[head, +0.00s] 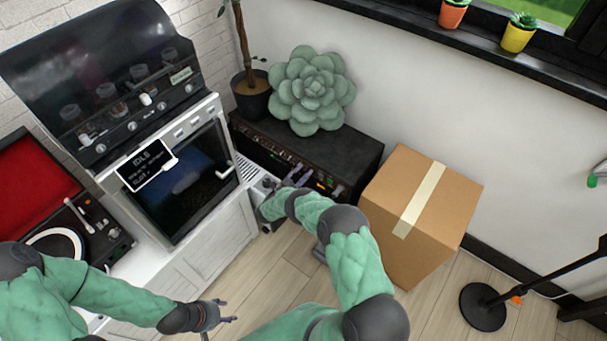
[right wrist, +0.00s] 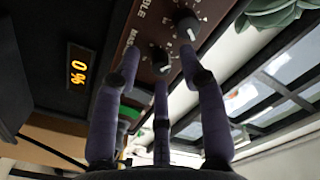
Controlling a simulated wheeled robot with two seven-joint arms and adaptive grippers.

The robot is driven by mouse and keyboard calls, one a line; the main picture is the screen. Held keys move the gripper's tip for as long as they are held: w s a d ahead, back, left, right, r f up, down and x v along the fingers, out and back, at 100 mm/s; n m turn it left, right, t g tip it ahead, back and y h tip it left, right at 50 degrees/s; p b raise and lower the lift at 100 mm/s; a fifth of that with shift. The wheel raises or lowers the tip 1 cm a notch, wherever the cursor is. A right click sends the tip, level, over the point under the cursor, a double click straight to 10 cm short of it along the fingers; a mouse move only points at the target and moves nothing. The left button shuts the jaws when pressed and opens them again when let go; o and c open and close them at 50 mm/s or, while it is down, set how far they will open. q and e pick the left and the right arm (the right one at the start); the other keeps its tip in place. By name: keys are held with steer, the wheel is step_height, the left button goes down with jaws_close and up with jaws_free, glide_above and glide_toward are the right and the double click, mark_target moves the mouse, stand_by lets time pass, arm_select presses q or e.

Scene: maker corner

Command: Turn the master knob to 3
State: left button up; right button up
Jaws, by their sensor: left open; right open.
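The amplifier (head: 345,150) is a black box with a brown front panel, standing by the wall in the head view. In the right wrist view, the master knob (right wrist: 160,58) is a dark knob with a pale pointer, beside lettering that begins "MAS". An orange display (right wrist: 79,71) reads 0%. My right gripper (right wrist: 160,68) is open, its purple-grey fingers spread around the master knob's area; I cannot tell whether they touch it. In the head view my right gripper (head: 297,175) is at the amplifier's front, partly hidden by my arm. My left gripper (head: 230,312) is open and empty, low in front of the white cabinet.
A neighbouring knob (right wrist: 186,26) lies close to the fingers. A cardboard box (head: 410,215) stands right of the amplifier, near my right arm. A green succulent cushion (head: 312,90) rests on top. An oven (head: 185,190) and a turntable (head: 75,235) are on the left.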

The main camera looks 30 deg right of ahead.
steer(key=v, duration=1.1)
steer(key=shift+s+a, duration=0.2)
steer(key=shift+a, duration=0.1)
steer(key=shift+f, duration=0.1)
steer(key=w+a+f+n+t+y+p, duration=0.1)
steer(key=w+a+n+t+y+p, duration=0.25)
steer(key=n+y, duration=0.4)
steer(key=s+a+n+g+y+p, duration=0.1)
steer(key=s+a+n+g+y, duration=0.25)
steer(key=s+a+y, duration=0.3)
steer(key=s+a+r+n+g+y+p, duration=0.1)
steer(key=s+a+r+n+g+y, duration=0.1)
steer(key=s, duration=0.6)
steer(key=s+a+r+n+g+y+p, duration=0.1)
steer(key=s+a+r+n+g+y, duration=0.1)
steer(key=s+r, duration=0.3)
steer(key=s+a+r+n+g+y+p, duration=0.1)
steer(key=s+a+r+n+g+y, duration=0.1)
steer(key=s, duration=1.1)
steer(key=shift+s+a+r+y, duration=0.3)
steer(key=shift+a+r, duration=0.35)
steer(key=shift+a, duration=0.2)
